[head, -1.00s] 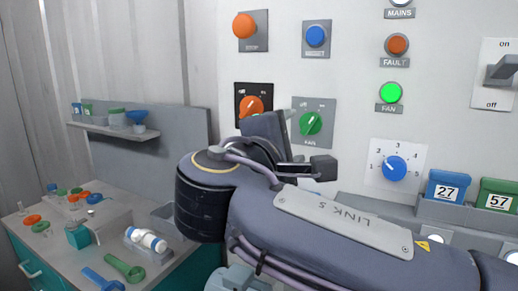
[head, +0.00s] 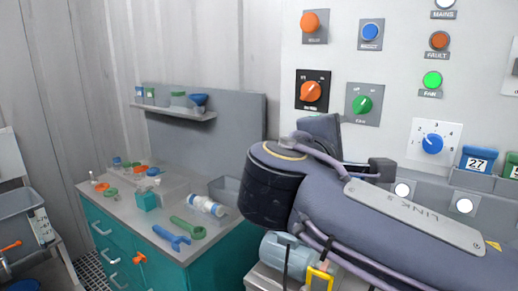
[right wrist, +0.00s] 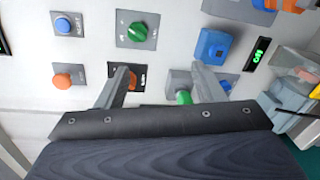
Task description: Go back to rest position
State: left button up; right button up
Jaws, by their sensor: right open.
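My right gripper (right wrist: 160,84) is open in the right wrist view, with its two fingers apart and nothing seen held between them. The fingers point toward the white control panel (right wrist: 35,115). The left finger overlaps the orange rotary switch (right wrist: 133,83); contact cannot be told. In the head view my right arm reaches in from the right, and its links largely hide the gripper in front of the panel (head: 395,75). My left gripper is not in view.
The panel carries a green knob (head: 363,104), an orange switch (head: 311,92) and a blue dial (head: 432,143). A teal-fronted bench (head: 140,225) with loose parts stands left of my arm, below a small shelf (head: 172,111). A motor-like unit (head: 285,257) sits below the arm.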

jog(key=s+d+f+m+g+y+p, duration=0.1)
jog(key=s+d+f+m+g+y, duration=0.2)
jog(key=f, duration=0.4)
jog(key=s+d+f+g+y, duration=0.1)
jog(key=s+d+f+g, duration=0.15)
jog(key=d+f, duration=0.35)
jog(key=s+d+f+m+g+y+p, duration=0.1)
jog(key=s+d+f+m+g+y, duration=0.1)
jog(key=s+d+f, duration=0.35)
jog(key=s+a+f+m+y+p, duration=0.1)
jog(key=s+a+f+m+y, duration=0.6)
jog(key=s+f+m, duration=0.3)
notch_tip(320, 180, down, 3)
jog(key=shift+s+a+r+m+g+p, duration=0.15)
jog(key=shift+s+m+g+p, duration=0.3)
jog(key=shift+s, duration=0.2)
